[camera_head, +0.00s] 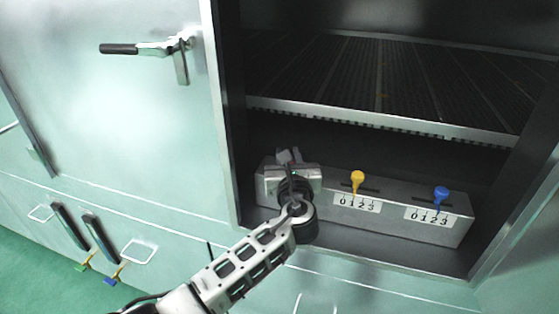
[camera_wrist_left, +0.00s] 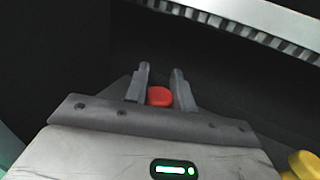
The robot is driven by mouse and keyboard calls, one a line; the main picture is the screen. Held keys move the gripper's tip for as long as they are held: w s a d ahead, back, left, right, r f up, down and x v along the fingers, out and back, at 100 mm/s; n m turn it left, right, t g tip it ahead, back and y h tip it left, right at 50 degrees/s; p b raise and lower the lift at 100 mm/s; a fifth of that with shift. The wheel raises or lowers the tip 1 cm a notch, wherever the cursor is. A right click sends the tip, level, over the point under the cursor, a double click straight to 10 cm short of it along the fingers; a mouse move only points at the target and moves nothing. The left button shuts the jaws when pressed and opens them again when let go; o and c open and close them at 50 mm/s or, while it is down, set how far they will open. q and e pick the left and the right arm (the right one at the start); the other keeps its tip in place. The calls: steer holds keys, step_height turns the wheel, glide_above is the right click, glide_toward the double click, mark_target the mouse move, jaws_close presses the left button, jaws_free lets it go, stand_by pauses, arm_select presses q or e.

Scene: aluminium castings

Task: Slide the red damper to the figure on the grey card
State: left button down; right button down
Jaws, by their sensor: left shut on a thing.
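My left gripper (camera_head: 289,157) is over the left end of the grey damper box, low in the open cabinet. In the left wrist view my left gripper (camera_wrist_left: 160,84) has the red damper's knob (camera_wrist_left: 159,97) between its two fingers and is shut on it. In the head view the red damper and its number scale are hidden behind my gripper and wrist. I cannot make out a grey card with a readable figure in either view. My right gripper is not in view.
The grey box (camera_head: 456,233) also carries a yellow damper (camera_head: 357,180) and a blue damper (camera_head: 441,194), each over a white 0-1-2-3 scale. A slatted shelf (camera_head: 390,122) is above. The cabinet's left frame edge (camera_head: 222,120) is close to my arm. A door handle (camera_head: 120,49) is at upper left.

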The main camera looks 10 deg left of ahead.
arm_select(q)
steer(key=c, duration=1.2)
jaws_free()
steer(key=shift+s+f, duration=0.1)
steer(key=shift+s, duration=0.15)
steer(key=shift+v, duration=7.75)
